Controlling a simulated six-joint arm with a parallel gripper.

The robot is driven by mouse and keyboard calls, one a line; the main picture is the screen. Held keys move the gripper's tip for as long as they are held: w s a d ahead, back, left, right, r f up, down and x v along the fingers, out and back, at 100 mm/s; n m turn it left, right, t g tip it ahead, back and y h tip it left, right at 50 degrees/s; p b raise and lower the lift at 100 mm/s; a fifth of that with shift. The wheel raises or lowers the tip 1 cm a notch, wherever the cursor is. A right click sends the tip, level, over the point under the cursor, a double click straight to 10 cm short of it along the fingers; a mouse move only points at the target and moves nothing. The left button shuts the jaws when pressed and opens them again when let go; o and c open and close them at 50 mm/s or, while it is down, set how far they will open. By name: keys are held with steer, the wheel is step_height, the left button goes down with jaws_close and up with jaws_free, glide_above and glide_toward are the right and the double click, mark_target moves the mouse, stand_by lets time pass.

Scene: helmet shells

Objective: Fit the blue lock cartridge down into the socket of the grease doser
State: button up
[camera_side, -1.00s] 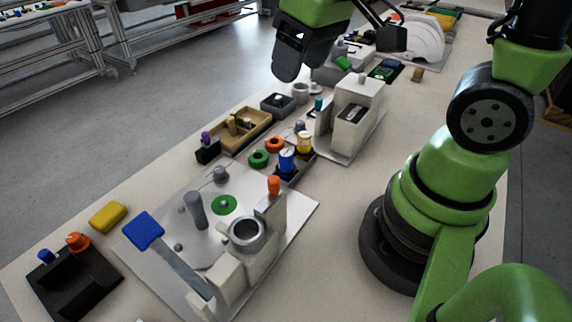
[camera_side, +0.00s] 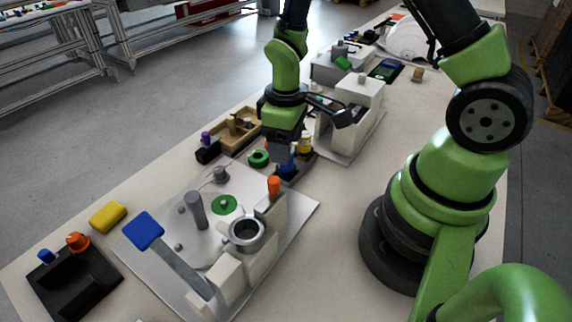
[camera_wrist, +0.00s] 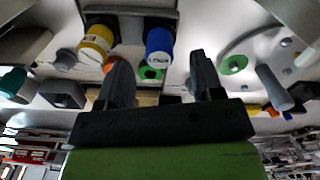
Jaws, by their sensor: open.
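The blue lock cartridge (camera_wrist: 158,42) stands in a dark holder (camera_wrist: 131,20) beside a yellow one. In the side view the cartridge (camera_side: 288,168) is partly hidden by my gripper (camera_side: 286,155). In the wrist view my gripper (camera_wrist: 159,62) is open, its fingers on either side of the cartridge with gaps showing. It does not hold the cartridge. A pale fixture with a round metal ring socket (camera_side: 246,232) stands on the near plate. Another pale station (camera_side: 358,110) stands behind. I cannot tell for sure which is the grease doser.
The yellow cartridge (camera_wrist: 95,43) is close beside my fingers. A green ring (camera_side: 259,158) lies left of the holder. An orange-topped peg (camera_side: 274,187), a grey post (camera_side: 195,210) and a blue-ended lever (camera_side: 143,231) rise from the near plate. A wooden tray (camera_side: 232,134) lies behind.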

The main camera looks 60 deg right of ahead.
step_height(320, 180, down, 4)
steer(key=shift+d+f, duration=0.1)
steer(key=shift+f, duration=0.15)
steer(key=c, duration=1)
steer(key=shift+r, duration=0.15)
